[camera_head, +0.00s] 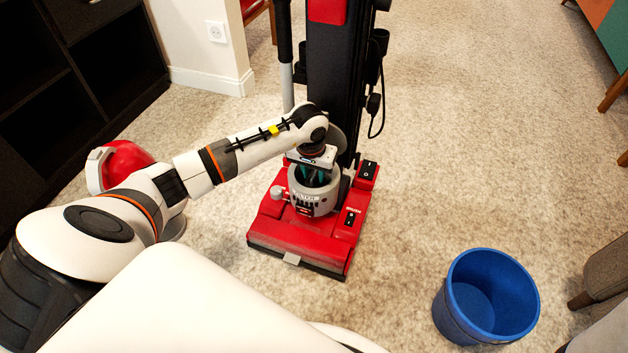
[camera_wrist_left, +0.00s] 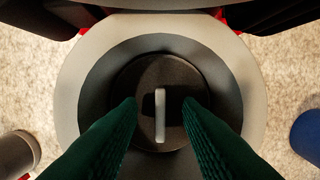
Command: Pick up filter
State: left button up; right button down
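The filter (camera_wrist_left: 180,80) shows in the left wrist view as a dark round cap with a light upright handle bar, set inside a grey ring-shaped housing (camera_wrist_left: 77,85). In the head view this grey housing (camera_head: 312,198) sits on the red base of the vacuum cleaner (camera_head: 292,240). My left gripper (camera_wrist_left: 160,105) is open, its green fingers on either side of the handle, apart from it. In the head view the left gripper (camera_head: 312,176) points down into the housing. Whether the fingers touch the cap cannot be told. My right gripper is not in view.
A blue bucket (camera_head: 487,297) stands on the carpet at the lower right. A red and white object (camera_head: 122,165) is partly behind my left arm. A dark shelf (camera_head: 75,85) stands at the left. Open carpet (camera_head: 480,150) lies to the right.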

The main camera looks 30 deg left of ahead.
pick_arm(q)
grip_shut()
jog(key=shift+r, duration=0.1)
